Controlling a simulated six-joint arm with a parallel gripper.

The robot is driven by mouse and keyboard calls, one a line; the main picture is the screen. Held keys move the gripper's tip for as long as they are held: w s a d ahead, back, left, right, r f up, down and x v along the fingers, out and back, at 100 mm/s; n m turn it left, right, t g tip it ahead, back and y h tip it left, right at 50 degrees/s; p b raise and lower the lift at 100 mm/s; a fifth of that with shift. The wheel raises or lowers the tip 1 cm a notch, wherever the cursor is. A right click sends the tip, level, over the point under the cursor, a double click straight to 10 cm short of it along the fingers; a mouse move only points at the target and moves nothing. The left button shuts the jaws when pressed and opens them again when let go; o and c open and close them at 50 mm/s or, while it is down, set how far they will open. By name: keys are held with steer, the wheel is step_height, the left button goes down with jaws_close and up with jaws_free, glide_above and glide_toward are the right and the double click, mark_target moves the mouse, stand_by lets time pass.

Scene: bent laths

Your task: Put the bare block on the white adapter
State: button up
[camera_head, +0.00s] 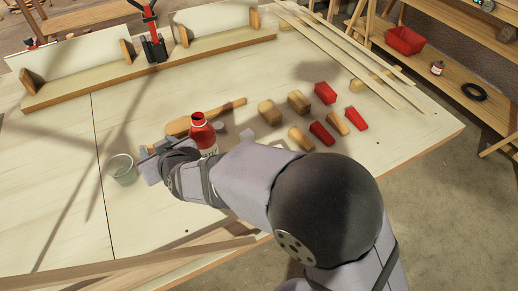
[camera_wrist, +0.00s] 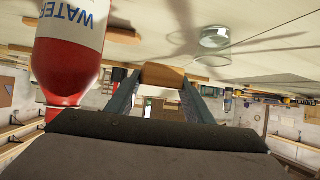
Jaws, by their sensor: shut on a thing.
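My gripper (camera_head: 152,160) is over the left part of the table, between the clear glass and the red bottle. In the wrist view its two fingers are closed on a plain wooden block (camera_wrist: 163,75), the bare block, held at the fingertips. In the head view the held block is hidden or too small to make out. Small pale pieces lie right of the bottle, one flat and whitish (camera_head: 246,135); I cannot tell surely which is the white adapter. My gripper is to the left of them, apart.
A red-and-white water bottle (camera_head: 204,136) stands close to my gripper; it also shows in the wrist view (camera_wrist: 70,50). A clear glass (camera_head: 123,169) stands left. Several wooden (camera_head: 299,101) and red blocks (camera_head: 321,133) lie right. A wooden paddle (camera_head: 205,117) lies behind.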

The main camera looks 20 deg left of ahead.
steer(key=shift+m+t+h, duration=0.3)
steer(key=shift+m+t, duration=0.3)
steer(key=r+p, duration=0.1)
steer(key=r, duration=0.1)
steer(key=w+r+p, duration=0.1)
steer(key=r, duration=0.1)
steer(key=w+r+p, duration=0.1)
steer(key=r, duration=0.2)
steer(key=shift+d+p, duration=0.35)
steer(key=shift+d, duration=0.05)
steer(key=w+d+r+m+t+h+p, duration=0.1)
steer(key=w+d+r+m+h+p, duration=0.1)
steer(key=w+d+r+p, duration=0.45)
steer(key=b, duration=0.1)
glide_above(278, 148)
steer(key=s, duration=0.2)
step_height(278, 148, down, 9)
steer(key=shift+s+d+f+m+t, duration=0.25)
steer(key=shift+s+d+m+t, duration=0.05)
steer(key=shift+f+p, duration=0.4)
steer(key=shift+f, duration=2.65)
steer(key=shift+f, duration=0.1)
steer(key=shift+f+p, duration=0.3)
steer(key=shift+f, duration=1.45)
steer(key=shift+f, duration=0.1)
